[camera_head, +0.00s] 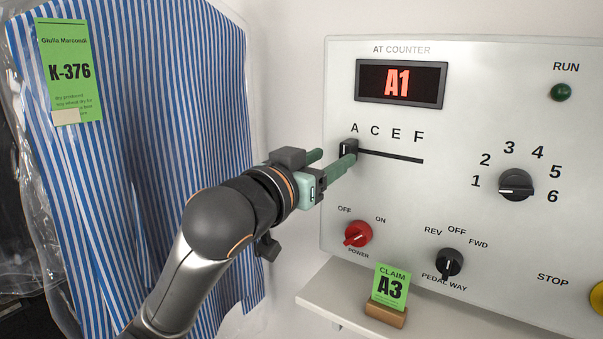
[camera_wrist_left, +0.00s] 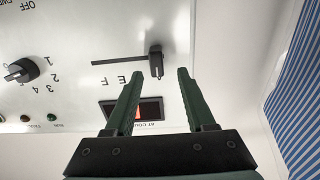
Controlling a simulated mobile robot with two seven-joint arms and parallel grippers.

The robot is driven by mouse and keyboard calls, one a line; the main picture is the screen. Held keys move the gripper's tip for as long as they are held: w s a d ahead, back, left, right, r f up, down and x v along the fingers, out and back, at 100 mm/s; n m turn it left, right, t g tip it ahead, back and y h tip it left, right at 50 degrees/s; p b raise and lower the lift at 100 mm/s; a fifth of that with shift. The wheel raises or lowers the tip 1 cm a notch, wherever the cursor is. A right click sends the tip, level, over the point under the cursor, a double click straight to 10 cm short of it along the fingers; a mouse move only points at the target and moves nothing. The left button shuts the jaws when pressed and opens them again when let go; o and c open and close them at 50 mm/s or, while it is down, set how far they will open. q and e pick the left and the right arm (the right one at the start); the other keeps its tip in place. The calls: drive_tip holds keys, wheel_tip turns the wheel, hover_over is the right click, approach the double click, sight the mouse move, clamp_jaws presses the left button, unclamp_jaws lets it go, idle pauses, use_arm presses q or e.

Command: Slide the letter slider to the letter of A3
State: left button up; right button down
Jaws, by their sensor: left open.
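The letter slider is a small black knob (camera_head: 349,149) at the left end of its dark slot, under the letter A. The display (camera_head: 400,83) reads A1 in red. The green claim ticket (camera_head: 390,287) reads A3. My left gripper (camera_head: 334,158) is open, with green fingers pointing at the panel near the knob. In the left wrist view the knob (camera_wrist_left: 156,62) appears just beyond the gap between the open fingertips (camera_wrist_left: 159,76); contact cannot be told. My right gripper is in neither view.
A black number dial (camera_head: 515,185) is ringed by 1 to 6. A red power knob (camera_head: 358,233) and a black pedal knob (camera_head: 449,262) sit below the slot. A shelf (camera_head: 335,295) juts out underneath. A bagged striped garment (camera_head: 150,130) hangs at left.

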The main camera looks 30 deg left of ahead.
use_arm(q)
drive_tip(key=s+b, duration=0.7)
drive_tip(key=s, duration=0.1)
drive_tip(key=shift+s+a, duration=0.15)
drive_tip(key=shift+s, duration=0.2)
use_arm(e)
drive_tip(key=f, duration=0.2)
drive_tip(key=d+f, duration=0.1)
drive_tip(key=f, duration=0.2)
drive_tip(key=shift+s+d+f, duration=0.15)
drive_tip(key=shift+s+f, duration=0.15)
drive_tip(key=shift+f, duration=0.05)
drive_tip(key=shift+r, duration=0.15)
use_arm(q)
drive_tip(key=shift+s, duration=0.1)
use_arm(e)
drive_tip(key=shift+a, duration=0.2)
